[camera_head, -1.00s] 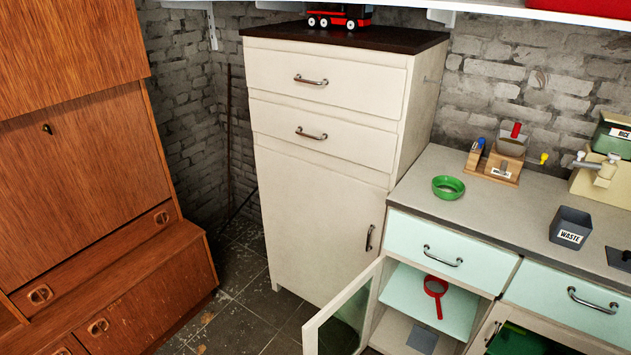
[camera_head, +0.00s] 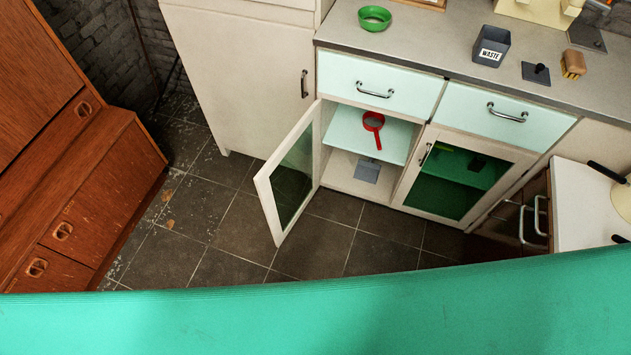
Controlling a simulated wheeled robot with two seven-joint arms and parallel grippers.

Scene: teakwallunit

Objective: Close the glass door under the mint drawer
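The glass door (camera_head: 291,178) hangs open under the left mint drawer (camera_head: 375,86). It is hinged at its left side and swings out over the floor, with a pale frame and a dark glass pane. The open compartment shows a mint shelf (camera_head: 345,132) with a red magnifier-like object (camera_head: 373,125) at its edge and a grey flat piece (camera_head: 367,170) below. A second glass door (camera_head: 455,175), under the right mint drawer (camera_head: 491,112), is shut. Neither of my grippers is in view.
A large teal surface (camera_head: 320,310) fills the bottom of the view. The dark tiled floor (camera_head: 225,215) before the cabinet is clear. A teak wall unit (camera_head: 90,200) stands left, a tall cream cupboard (camera_head: 245,75) behind, and a white-topped unit (camera_head: 585,205) with drawers right.

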